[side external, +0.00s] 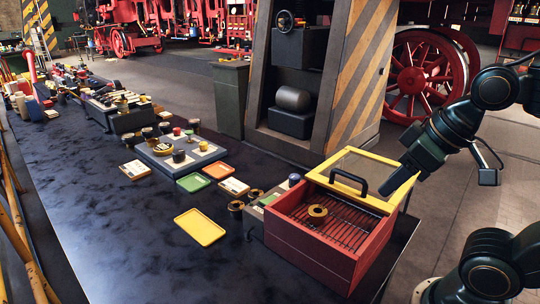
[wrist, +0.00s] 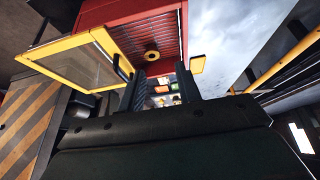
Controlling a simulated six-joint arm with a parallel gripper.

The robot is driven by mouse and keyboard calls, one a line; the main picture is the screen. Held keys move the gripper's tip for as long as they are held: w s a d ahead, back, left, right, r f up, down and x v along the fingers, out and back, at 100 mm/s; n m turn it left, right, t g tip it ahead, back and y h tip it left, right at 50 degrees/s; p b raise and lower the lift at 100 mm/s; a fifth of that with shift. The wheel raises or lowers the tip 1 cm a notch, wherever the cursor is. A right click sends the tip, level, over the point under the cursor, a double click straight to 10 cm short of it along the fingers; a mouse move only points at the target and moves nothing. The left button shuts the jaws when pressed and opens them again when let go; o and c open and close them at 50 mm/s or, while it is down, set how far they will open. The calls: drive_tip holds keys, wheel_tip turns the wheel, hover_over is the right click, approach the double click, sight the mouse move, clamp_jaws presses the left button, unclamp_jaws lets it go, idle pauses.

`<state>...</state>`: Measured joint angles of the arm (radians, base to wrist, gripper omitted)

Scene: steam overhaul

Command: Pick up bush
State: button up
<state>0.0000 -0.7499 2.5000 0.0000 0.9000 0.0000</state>
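A brass ring-shaped bush (side external: 317,213) lies on the wire rack inside the open red box (side external: 310,252). In the wrist view the bush (wrist: 152,55) shows beyond my fingertips, against the rack. The box's yellow-framed glass lid (side external: 374,163) is open, with a black handle (side external: 349,181) in front of it. My gripper (side external: 387,190) is to the right of the bush, beside the lid, apart from the bush. In the wrist view my gripper (wrist: 160,78) has its two dark fingers spread apart, with nothing seen held between them.
Dark rings (side external: 236,206) and a small box of parts (side external: 262,208) stand left of the red box. A yellow tray (side external: 199,227), green tray (side external: 193,182) and orange tray (side external: 218,170) lie on the dark bench. A striped pillar (side external: 357,75) rises behind. The bench's front left is clear.

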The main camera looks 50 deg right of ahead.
drive_tip(key=shift+o, duration=0.5)
drive_tip(key=o, duration=0.7)
drive_tip(key=w+d+f+n+g, duration=0.2)
drive_tip(key=w+n, duration=0.5)
drive_tip(key=w, duration=0.1)
drive_tip(key=w+d+f+n+g, duration=0.2)
drive_tip(key=w+n+g, duration=0.1)
drive_tip(key=w+n, duration=0.5)
drive_tip(key=shift+w+f+g, duration=0.15)
drive_tip(key=shift+w+g, duration=0.15)
drive_tip(key=shift+w, duration=0.35)
